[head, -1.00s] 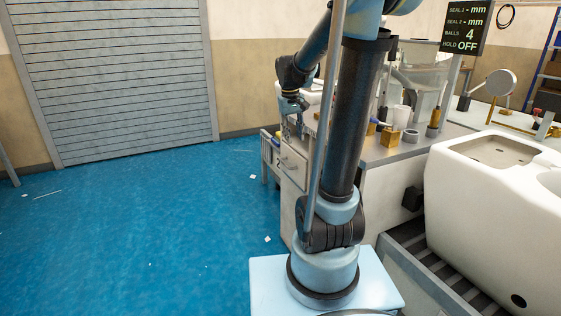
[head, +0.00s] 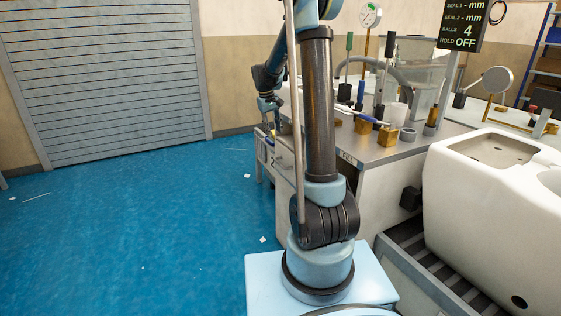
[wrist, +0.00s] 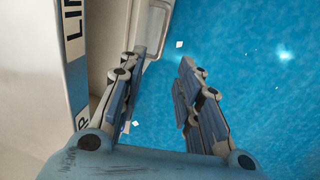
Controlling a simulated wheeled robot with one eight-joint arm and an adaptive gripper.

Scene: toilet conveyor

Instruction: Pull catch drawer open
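My gripper (wrist: 162,58) is open in the wrist view, its two fingers apart and pointing down with blue floor between them. The left finger is close to the pale cabinet front. A light grey bar, seemingly a drawer handle (wrist: 158,30), shows just beyond the fingertips; I see no clear contact with it. In the head view, the pale drawer front (head: 287,160) is on the cabinet's left end, partly hidden by my arm. My gripper (head: 272,112) is small there, above and left of the drawer front. Whether the drawer is fully shut is unclear.
The worktop (head: 375,150) holds several tools, brass blocks and a clear tank (head: 415,65). A white toilet (head: 475,220) stands on the conveyor (head: 425,270) at right. Blue floor (head: 130,230) at left is open, with a few scraps. A lettered strip (wrist: 72,40) borders the cabinet.

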